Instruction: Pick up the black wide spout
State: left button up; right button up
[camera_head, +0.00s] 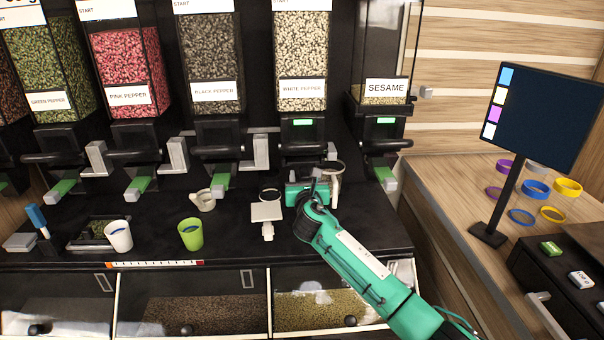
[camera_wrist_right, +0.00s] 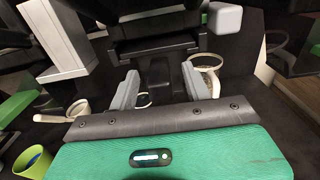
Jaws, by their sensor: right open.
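My right gripper (camera_head: 308,186) is over the counter below the white pepper dispenser. In the right wrist view its two grey fingers (camera_wrist_right: 161,80) are apart, and nothing is clearly held. Dark parts (camera_wrist_right: 160,70) show between and beyond the fingers, but I cannot tell whether any is the black wide spout. A dark-rimmed ring (camera_head: 270,194) lies left of the gripper, behind a pale square scoop (camera_head: 267,212). A ring-shaped piece with a pale stem (camera_head: 335,183) is beside the gripper, on its right. A cream spout-like cup (camera_head: 203,200) stands further left. My left gripper is out of view.
A green cup (camera_head: 191,234) and a white cup (camera_head: 118,236) stand on the left of the counter. Dispensers with levers, such as sesame (camera_head: 384,92), overhang the back. A screen (camera_head: 530,113) and several coloured rings (camera_head: 536,188) are on the right table.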

jog(key=shift+w, duration=0.55)
jog(key=c, duration=1.1)
jog(key=shift+o, duration=0.2)
